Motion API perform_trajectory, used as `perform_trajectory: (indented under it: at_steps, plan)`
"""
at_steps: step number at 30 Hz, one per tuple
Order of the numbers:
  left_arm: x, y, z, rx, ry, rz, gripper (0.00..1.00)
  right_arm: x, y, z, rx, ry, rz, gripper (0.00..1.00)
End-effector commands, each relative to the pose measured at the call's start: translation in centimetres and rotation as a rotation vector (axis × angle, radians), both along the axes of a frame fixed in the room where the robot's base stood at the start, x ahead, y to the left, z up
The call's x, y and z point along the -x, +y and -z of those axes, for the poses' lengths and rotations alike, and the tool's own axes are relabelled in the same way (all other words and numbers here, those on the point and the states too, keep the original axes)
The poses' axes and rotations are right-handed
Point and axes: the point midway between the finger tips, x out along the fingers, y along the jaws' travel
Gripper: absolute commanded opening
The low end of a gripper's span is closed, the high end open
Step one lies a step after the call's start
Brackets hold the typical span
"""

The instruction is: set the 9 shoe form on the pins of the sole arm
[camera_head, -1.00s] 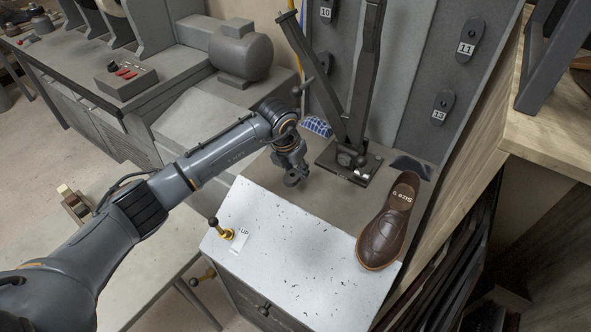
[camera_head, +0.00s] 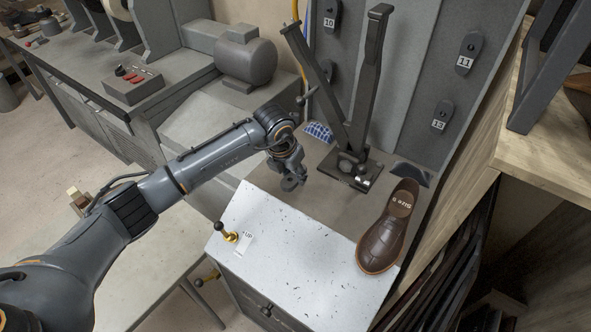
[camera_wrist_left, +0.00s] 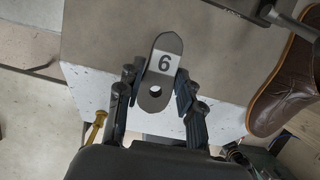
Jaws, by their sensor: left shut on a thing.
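My left gripper (camera_head: 290,184) is above the machine bench and shut on a small dark grey shoe form (camera_wrist_left: 160,84). Its two fingers (camera_wrist_left: 157,92) clasp the form's sides in the left wrist view. The form has a rounded outline, a hole at the near end, and a label that reads 6 from this side, or 9 the other way up. In the head view the form is small beneath the gripper. The sole arm (camera_head: 365,95) is dark metal bars rising from a base plate (camera_head: 350,170), right of the gripper. I cannot make out its pins. My right gripper is not in view.
A brown shoe (camera_head: 384,238) lies on the bench's right side. Numbered forms such as 11 (camera_head: 464,60) and 13 (camera_head: 442,117) hang on the grey back panel. A blue patterned piece (camera_head: 319,131) lies behind.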

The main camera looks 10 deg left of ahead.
Motion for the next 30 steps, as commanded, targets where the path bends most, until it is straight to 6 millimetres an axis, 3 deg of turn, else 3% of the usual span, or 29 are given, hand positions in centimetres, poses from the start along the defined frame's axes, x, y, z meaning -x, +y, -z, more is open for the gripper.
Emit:
perform_trajectory:
  at_steps: [18,30]
  plan:
    - [2.1,0.8,-3.1,0.002,-0.003,0.001,0.00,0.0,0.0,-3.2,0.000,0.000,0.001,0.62]
    - [2.4,0.9,-3.2,0.002,-0.001,0.000,0.00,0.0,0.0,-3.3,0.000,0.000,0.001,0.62]
